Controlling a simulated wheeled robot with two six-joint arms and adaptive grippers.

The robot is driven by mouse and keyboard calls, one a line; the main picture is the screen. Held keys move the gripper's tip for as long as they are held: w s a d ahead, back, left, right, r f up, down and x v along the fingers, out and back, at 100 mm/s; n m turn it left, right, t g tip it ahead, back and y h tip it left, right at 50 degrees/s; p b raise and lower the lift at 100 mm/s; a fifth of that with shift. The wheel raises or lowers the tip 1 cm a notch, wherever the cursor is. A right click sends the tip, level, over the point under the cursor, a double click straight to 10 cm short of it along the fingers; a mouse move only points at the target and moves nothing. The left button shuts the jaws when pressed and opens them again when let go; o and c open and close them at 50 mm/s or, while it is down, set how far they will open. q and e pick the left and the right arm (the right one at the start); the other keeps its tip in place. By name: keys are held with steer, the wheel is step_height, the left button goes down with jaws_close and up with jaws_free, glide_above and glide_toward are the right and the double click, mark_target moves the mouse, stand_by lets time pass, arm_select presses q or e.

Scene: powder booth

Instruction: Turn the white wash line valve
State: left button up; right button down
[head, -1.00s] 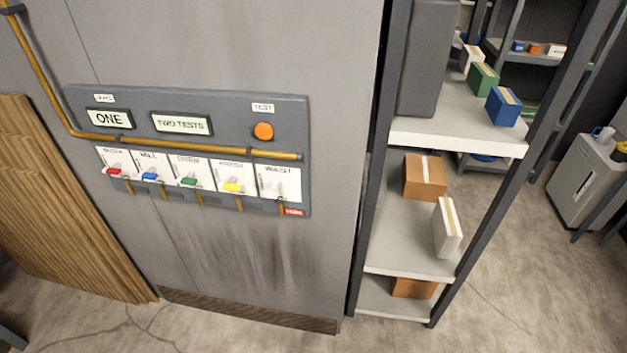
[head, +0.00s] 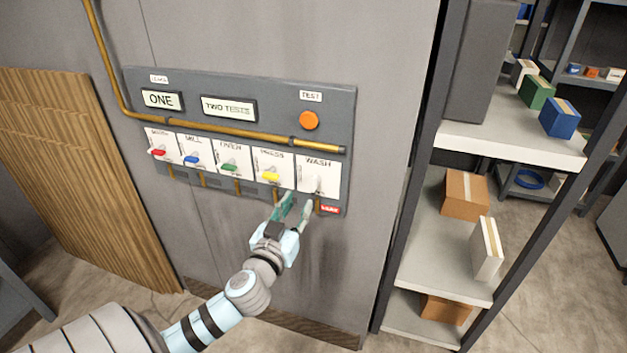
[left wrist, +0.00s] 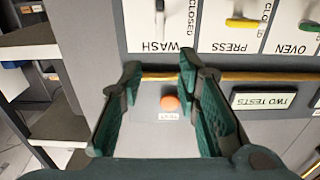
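The white wash valve (head: 315,183) sits at the right end of a row of coloured valve levers on the grey wall panel, on a white plate labelled WASH. In the left wrist view, which shows the panel upside down, the WASH plate (left wrist: 150,32) is at the top, its lever partly cut off by the edge. My left gripper (head: 295,204) is just below the wash and press plates, its green fingers apart and empty. In the left wrist view the open fingers (left wrist: 159,74) point towards the WASH plate, with no contact visible. My right gripper is not in view.
The yellow press lever (head: 270,176) is close on the left; green, blue and red levers follow. An orange test button (head: 309,120) and a brass pipe (head: 240,132) are above. A shelf rack (head: 510,152) with boxes stands right; a wooden panel (head: 85,190) leans left.

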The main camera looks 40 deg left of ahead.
mark_target(312, 180)
arm_select(q)
steer(key=p+x, duration=0.1)
steer(key=x, duration=1.1)
steer(key=shift+w+a+f, duration=0.1)
steer(key=shift+w+a, duration=0.05)
steer(key=shift+w, duration=0.1)
jaws_close()
